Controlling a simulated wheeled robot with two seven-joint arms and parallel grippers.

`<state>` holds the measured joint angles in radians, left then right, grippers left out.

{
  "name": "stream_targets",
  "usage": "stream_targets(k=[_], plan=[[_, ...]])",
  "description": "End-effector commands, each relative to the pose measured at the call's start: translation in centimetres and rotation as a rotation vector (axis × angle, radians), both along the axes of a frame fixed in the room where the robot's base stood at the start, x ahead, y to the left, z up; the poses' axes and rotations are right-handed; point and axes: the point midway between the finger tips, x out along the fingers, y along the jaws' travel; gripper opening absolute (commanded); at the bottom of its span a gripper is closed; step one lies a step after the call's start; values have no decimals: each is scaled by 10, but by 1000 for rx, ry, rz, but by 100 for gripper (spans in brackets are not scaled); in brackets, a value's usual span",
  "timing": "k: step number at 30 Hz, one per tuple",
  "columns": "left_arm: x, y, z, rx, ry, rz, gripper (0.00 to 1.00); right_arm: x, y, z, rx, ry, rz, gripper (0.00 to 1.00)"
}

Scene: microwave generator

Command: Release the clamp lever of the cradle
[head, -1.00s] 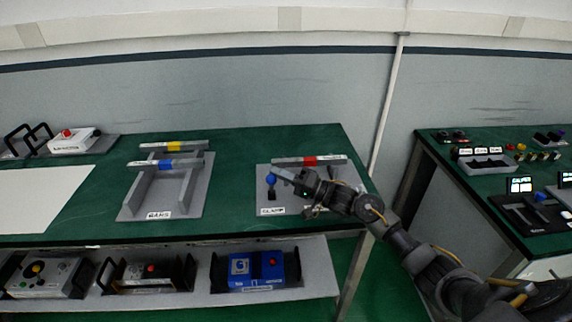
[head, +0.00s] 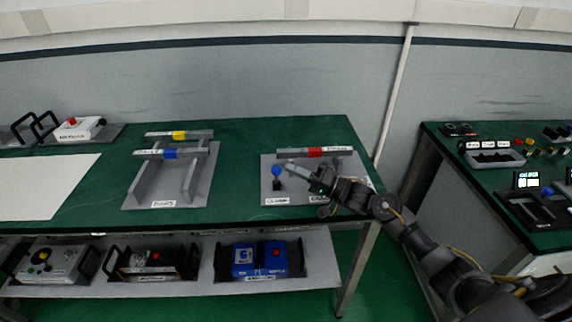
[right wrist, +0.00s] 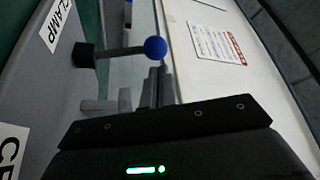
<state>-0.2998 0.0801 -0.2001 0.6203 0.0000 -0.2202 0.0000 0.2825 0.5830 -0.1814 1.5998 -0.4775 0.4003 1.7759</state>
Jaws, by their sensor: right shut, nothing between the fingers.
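The cradle (head: 312,188) is a grey plate on the green bench, with a bar marked red along its back. The clamp lever (head: 276,172) stands upright at the plate's left side, with a blue ball knob, a thin stem and a black base. In the right wrist view the lever's blue knob (right wrist: 155,48) and the CLAMP label show clearly. My right gripper (head: 290,166) is shut and empty, its tip just right of the knob with a small gap. The left gripper is out of view.
A second grey stand (head: 165,186) with blue and yellow marked bars is to the left. Boxed devices, one of them a blue unit (head: 260,259), sit on the shelf below. Another green bench (head: 440,150) with controls stands at right. Bench between stands is clear.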

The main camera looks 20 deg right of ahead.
Motion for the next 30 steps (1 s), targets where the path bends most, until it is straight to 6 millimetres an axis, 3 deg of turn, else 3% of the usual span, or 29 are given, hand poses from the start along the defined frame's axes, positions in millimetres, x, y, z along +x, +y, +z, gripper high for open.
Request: stream_targets(k=[10, 30], plan=[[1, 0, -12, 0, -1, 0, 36, -27, -30, -9, 0, -3, -3, 0], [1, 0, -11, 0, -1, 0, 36, -28, -31, -9, 1, -4, -3, 0]])
